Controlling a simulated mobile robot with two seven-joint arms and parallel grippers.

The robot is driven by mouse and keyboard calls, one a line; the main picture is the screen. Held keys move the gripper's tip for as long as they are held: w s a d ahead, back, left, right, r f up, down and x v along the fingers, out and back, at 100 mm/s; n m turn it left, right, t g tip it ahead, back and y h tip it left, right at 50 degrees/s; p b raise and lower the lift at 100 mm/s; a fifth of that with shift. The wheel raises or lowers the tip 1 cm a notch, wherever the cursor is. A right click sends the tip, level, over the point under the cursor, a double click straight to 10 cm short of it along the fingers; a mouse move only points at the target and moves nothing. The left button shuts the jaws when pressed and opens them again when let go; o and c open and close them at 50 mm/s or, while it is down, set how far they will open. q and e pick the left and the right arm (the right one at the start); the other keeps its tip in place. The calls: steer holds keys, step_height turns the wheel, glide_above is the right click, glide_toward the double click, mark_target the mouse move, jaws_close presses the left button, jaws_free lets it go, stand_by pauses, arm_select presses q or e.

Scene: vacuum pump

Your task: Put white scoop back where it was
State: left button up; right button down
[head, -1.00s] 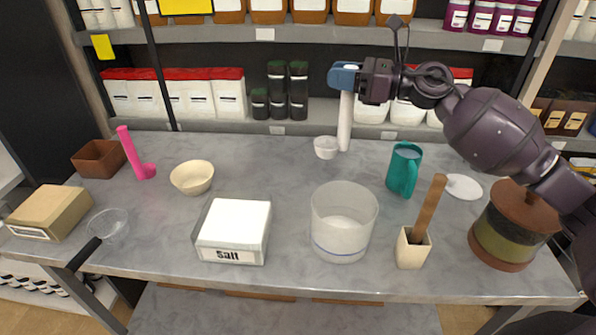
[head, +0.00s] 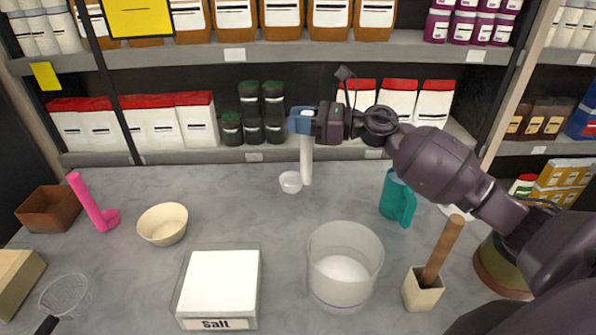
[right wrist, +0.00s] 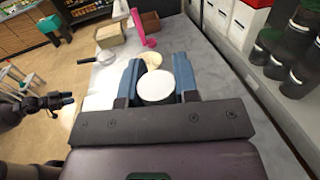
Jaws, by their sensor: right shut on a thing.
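The white scoop (head: 306,160) hangs upright in the head view, its handle up and its small bowl at the bottom left, over the back of the grey table. My right gripper (head: 302,121) is shut on the top of its handle. I cannot tell whether the scoop's bowl touches the table. In the right wrist view, the white round end of the scoop (right wrist: 156,88) shows between the blue fingers. My left gripper (right wrist: 66,98) shows small at the left edge of the right wrist view; its jaws are too small to read. It is not in the head view.
A cream bowl (head: 162,224) and pink scoop (head: 92,205) stand left of the white scoop. In front are a salt box (head: 219,283), a clear tub (head: 344,268) and a wooden-handled tool in a beige holder (head: 423,290). Shelves rise behind.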

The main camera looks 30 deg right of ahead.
glide_above(299, 177)
step_height(299, 177, down, 8)
steer(key=shift+f, duration=0.1)
step_height(299, 177, down, 4)
steer(key=shift+r, duration=0.15)
steer(key=shift+f, duration=0.25)
arm_select(q)
steer(key=shift+w+r, duration=0.3)
steer(key=shift+r, duration=0.05)
arm_select(e)
steer(key=shift+f, duration=0.15)
steer(key=c, duration=0.9)
jaws_free()
arm_select(q)
steer(key=shift+s+f, duration=0.15)
steer(key=shift+f, duration=0.15)
arm_select(e)
steer(key=shift+o, duration=0.2)
steer(key=shift+a, duration=0.1)
